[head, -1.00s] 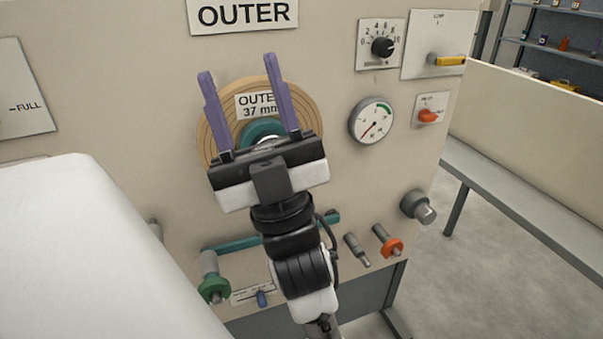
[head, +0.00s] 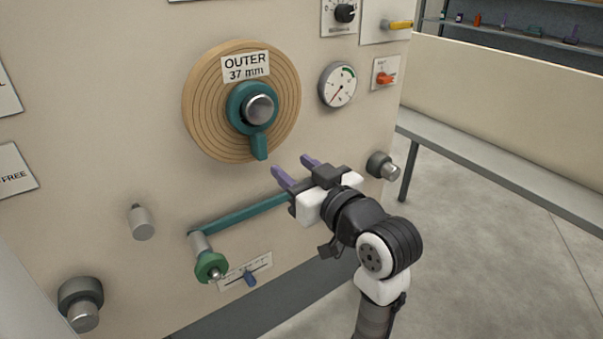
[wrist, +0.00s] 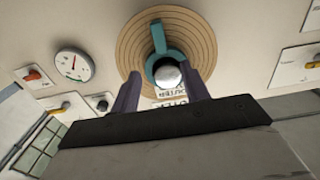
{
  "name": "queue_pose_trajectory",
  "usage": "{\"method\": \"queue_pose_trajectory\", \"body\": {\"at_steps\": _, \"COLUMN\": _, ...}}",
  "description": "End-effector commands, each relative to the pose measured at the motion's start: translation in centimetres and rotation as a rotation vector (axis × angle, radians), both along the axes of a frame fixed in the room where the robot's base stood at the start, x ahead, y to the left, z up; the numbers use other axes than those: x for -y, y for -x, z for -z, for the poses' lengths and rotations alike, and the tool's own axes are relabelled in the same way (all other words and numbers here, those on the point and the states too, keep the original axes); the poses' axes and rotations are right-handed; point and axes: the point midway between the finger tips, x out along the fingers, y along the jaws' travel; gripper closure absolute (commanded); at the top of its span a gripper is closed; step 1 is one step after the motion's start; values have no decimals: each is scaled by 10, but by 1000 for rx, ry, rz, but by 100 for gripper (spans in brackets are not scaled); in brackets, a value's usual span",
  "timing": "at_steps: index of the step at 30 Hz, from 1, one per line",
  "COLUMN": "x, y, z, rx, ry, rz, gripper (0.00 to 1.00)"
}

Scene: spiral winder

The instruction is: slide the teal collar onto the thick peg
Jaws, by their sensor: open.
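The teal collar (head: 239,103) is a ring with a short tab pointing down. It sits around a thick silver peg (head: 259,109) at the centre of a round wooden disc (head: 205,120) labelled "OUTER 37 mm". In the wrist view the picture is upside down, and the collar (wrist: 158,52) shows around the peg (wrist: 168,77) with its tab upward. My gripper (head: 290,164) has purple fingers, is open and empty, and is below and right of the collar in the head view. It is apart from the collar.
A teal crank arm (head: 240,216) with a green knob (head: 210,267) juts out below the disc. Grey stub pegs stand at left (head: 141,222), lower left (head: 80,303) and right (head: 381,165). A gauge (head: 337,85) is at upper right. Open floor lies right of the panel.

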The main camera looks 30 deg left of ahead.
Motion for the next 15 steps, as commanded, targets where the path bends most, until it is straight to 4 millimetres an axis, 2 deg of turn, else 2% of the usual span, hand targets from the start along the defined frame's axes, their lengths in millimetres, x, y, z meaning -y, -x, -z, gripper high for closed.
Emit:
{"method": "queue_pose_trajectory", "body": {"at_steps": 9, "x": -60, "y": -23, "z": -3, "rx": 1, "ry": 1, "rz": -4, "gripper": 55}}
{"method": "queue_pose_trajectory", "body": {"at_steps": 15, "x": -91, "y": -36, "z": -2, "rx": 1, "ry": 0, "rz": -2, "gripper": 55}}
